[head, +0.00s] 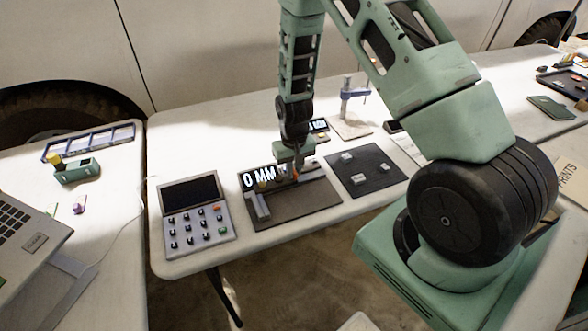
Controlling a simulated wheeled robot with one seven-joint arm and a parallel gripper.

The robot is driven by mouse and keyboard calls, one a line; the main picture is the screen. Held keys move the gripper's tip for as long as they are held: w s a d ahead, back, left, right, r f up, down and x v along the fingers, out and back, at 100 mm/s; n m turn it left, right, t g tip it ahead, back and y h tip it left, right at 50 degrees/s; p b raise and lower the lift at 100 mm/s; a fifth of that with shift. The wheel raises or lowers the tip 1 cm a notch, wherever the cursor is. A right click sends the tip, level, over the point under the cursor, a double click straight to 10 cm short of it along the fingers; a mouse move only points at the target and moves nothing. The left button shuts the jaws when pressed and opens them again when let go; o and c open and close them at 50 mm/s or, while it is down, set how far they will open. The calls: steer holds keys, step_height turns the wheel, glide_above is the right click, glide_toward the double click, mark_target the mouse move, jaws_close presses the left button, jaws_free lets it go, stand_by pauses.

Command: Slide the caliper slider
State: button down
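The caliper (261,206) lies on a dark brown board (305,203) on the white table, with a display (259,177) behind it reading "0 MM". The caliper's light-grey jaws show at the board's left side. My gripper (295,174) points down from above at the board's back edge, beside the right end of the display. The gripper covers part of the display and the caliper's beam. The fingers are small and partly hidden, so I cannot tell whether they are open or touch the slider.
A keypad device (193,216) stands left of the board. A dark mat (366,170) with small grey pieces lies to its right. A laptop (22,232) and a small green device (77,171) are on the left table.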

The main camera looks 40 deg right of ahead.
steer(key=d, duration=0.2)
steer(key=s+d, duration=0.1)
steer(key=d, duration=0.1)
steer(key=s+d, duration=0.1)
steer(key=d, duration=0.1)
steer(key=shift+d+b, duration=0.3)
steer(key=shift+d, duration=0.05)
steer(key=c, duration=1.4)
jaws_free()
steer(key=shift+c, duration=0.2)
step_height(320, 180, up, 17)
steer(key=b, duration=0.1)
steer(key=shift+r, duration=0.2)
